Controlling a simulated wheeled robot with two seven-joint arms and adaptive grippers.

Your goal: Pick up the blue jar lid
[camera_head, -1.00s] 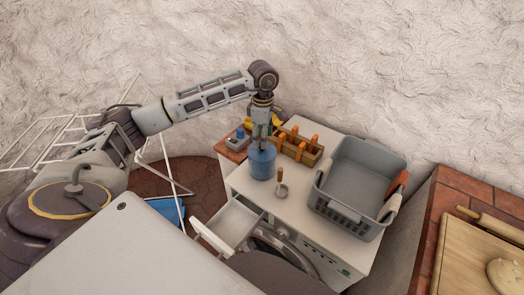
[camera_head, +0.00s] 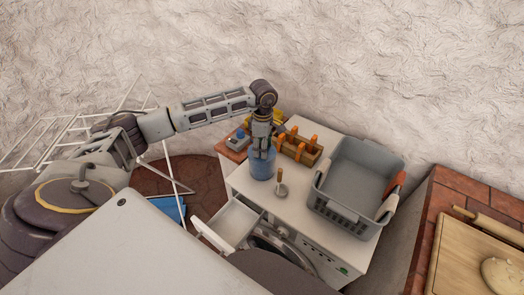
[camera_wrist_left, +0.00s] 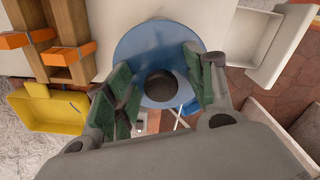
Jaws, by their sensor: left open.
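The blue jar (camera_head: 262,172) stands on the white counter top, near its left end. In the left wrist view its round blue lid (camera_wrist_left: 135,45) shows from above, with a dark round knob (camera_wrist_left: 161,85) in the middle. My left gripper (camera_head: 262,153) points down over the jar, with its fingertips at lid height. In the left wrist view the open gripper (camera_wrist_left: 163,82) has one green-padded finger on each side of the knob. I cannot tell whether the fingers touch it. The gripper hides part of the lid in the head view. My right gripper is not in view.
A wooden rack with orange parts (camera_head: 300,148) stands close behind the jar. A small wooden-handled item (camera_head: 281,190) stands just right of it. A grey basket (camera_head: 345,210) fills the counter's right side. An open drawer (camera_head: 233,222) juts out at the front. A yellow tray (camera_wrist_left: 35,120) lies nearby.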

